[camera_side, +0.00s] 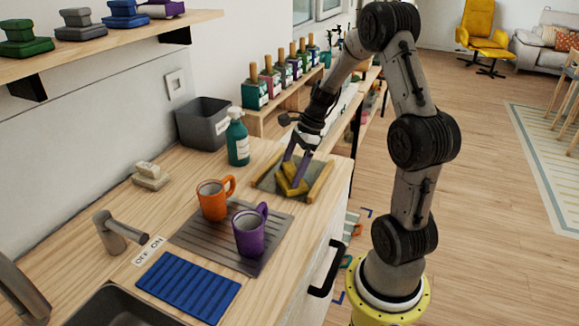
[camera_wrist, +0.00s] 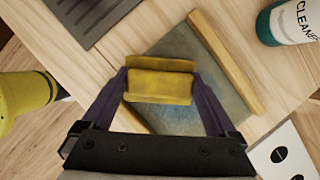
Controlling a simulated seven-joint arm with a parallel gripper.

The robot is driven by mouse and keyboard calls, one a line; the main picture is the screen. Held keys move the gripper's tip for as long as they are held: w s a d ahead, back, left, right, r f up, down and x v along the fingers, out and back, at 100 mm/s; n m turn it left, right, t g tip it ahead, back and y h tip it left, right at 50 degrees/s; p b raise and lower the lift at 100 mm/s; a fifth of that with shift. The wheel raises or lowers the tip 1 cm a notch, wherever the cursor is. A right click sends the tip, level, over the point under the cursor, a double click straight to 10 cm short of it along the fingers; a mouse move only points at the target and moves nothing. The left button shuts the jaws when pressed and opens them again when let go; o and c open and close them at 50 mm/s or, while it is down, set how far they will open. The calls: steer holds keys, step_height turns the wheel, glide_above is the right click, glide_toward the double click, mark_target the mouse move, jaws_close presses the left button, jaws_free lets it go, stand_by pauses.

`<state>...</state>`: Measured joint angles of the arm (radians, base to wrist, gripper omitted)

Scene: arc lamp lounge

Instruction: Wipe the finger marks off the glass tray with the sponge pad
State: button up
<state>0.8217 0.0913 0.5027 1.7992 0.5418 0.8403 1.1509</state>
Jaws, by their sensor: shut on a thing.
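The glass tray (camera_side: 268,182) lies on the wooden counter near its right end, with wooden bars along two sides. The wrist view shows its grey-blue surface (camera_wrist: 222,88), with a bluish patch near my gripper; I cannot make out separate finger marks. The yellow sponge pad (camera_side: 291,181) is over the middle of the tray, and it also shows in the wrist view (camera_wrist: 160,88). My gripper (camera_side: 294,170) points down and is shut on the sponge pad, one purple finger at each end. Whether the pad presses on the glass cannot be told.
A teal spray bottle (camera_side: 237,141) and a grey bin (camera_side: 203,123) stand behind the tray. An orange mug (camera_side: 212,199) and a purple mug (camera_side: 249,233) stand on a ribbed grey mat (camera_side: 200,238) to its left. A blue ribbed mat (camera_side: 188,287) lies nearer the sink.

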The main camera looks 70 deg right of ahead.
mark_target(280, 179)
steer(key=shift+d, duration=4.25)
steer(key=shift+a, duration=5.05)
steer(key=shift+w, duration=1.15)
steer(key=shift+w+d, duration=0.25)
steer(key=shift+d, duration=5)
steer(key=shift+a, duration=5.05)
steer(key=shift+a+r, duration=0.1)
steer(key=shift+a, duration=0.1)
step_height(280, 179, up, 8)
